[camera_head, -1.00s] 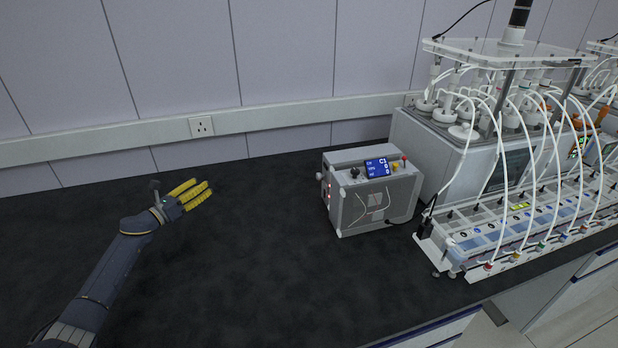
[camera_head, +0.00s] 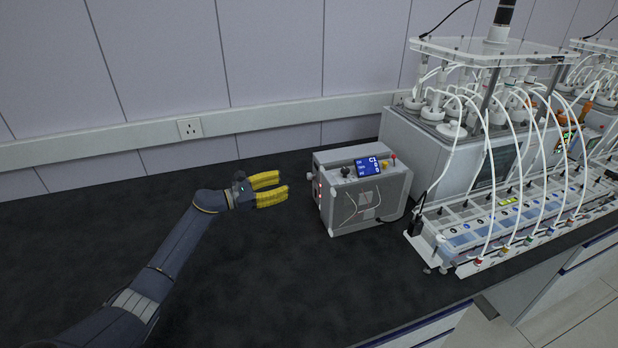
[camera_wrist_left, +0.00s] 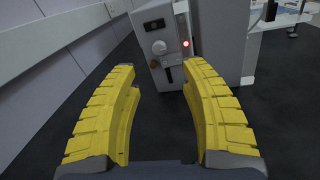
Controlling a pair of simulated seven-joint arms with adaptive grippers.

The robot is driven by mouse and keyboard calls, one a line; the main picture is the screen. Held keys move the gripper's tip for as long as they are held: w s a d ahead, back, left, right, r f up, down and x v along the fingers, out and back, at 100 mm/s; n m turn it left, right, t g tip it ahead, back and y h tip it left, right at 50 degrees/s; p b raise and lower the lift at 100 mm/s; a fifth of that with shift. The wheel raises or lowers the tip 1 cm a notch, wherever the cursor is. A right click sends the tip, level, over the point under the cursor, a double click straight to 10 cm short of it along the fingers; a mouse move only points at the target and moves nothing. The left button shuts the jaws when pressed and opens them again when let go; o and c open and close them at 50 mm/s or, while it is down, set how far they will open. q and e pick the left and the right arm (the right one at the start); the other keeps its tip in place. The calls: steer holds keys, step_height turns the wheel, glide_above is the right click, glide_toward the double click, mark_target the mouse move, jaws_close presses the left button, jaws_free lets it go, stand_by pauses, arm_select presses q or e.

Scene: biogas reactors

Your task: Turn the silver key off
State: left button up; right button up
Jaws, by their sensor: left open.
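A grey control box (camera_head: 385,207) stands on the dark bench, with a blue display on top. Its left side panel faces my left gripper (camera_head: 272,188). In the left wrist view this panel (camera_wrist_left: 171,60) carries a round silver piece (camera_wrist_left: 159,47), probably the silver key; its turn position is too small to tell. A red light (camera_wrist_left: 186,44) glows beside it. My left gripper, with yellow fingers, also shows in the left wrist view (camera_wrist_left: 160,80). It is open and empty, a short way left of the box, its fingers pointing at the panel. My right gripper is out of view.
A reactor unit (camera_head: 440,150) with many white tubes stands right of the box. A wall socket (camera_head: 190,129) sits on the rail behind. The dark bench (camera_head: 290,290) is clear in front of the box.

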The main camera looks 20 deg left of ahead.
mark_target(309, 176)
arm_select(q)
steer(key=x, duration=1)
steer(key=shift+w+d, duration=0.2)
jaws_close()
